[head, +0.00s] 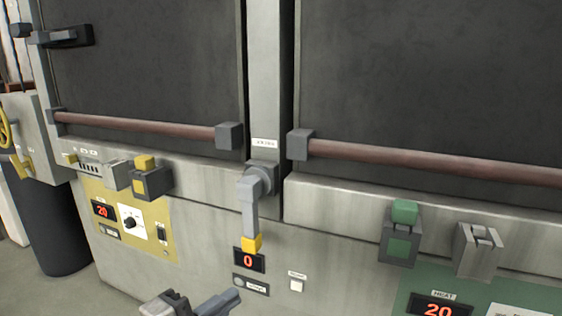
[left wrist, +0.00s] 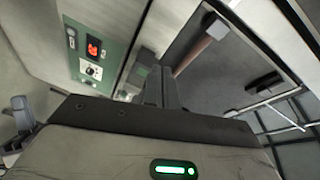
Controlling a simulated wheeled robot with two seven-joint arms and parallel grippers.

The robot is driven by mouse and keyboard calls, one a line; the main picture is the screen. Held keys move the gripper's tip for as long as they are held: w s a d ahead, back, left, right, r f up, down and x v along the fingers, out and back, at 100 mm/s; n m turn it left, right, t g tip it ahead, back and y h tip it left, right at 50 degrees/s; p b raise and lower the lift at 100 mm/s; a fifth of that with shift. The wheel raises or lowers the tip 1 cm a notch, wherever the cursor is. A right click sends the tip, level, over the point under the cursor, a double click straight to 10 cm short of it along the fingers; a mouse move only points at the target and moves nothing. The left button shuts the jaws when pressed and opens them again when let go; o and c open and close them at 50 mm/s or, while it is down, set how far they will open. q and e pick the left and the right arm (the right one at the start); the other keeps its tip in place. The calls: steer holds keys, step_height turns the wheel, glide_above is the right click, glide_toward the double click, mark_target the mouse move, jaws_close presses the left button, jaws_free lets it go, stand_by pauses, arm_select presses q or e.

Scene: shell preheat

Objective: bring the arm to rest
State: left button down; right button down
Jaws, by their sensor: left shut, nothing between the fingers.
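I do not make out my right gripper in either view.
A grey lever (head: 250,205) with a yellow tip hangs between two dark doors with brown bars (head: 430,163). A yellow panel (head: 135,235) reads 20, a centre display (head: 249,261) reads 0. Green and grey switch blocks (head: 397,245) stick out at right. A dark bin (head: 55,235) stands left.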

arm_select(q)
steer(key=s+a+f+n+g+y, duration=0.1)
steer(key=s+f+n+y, duration=0.1)
steer(key=s+f+n, duration=0.2)
steer(key=s+a+f+n+g+y+p, duration=0.1)
steer(key=s+a+f+n+y, duration=0.1)
steer(key=f+n, duration=0.7)
steer(key=s+a+f+n+g+y, duration=0.1)
steer(key=s+a+f+n+y, duration=0.1)
steer(key=s+f+n, duration=0.4)
steer(key=shift+s+a+f+n+y+p, duration=0.15)
steer(key=shift+s+f+n+y+p, duration=0.15)
steer(key=shift+f+n+y, duration=0.55)
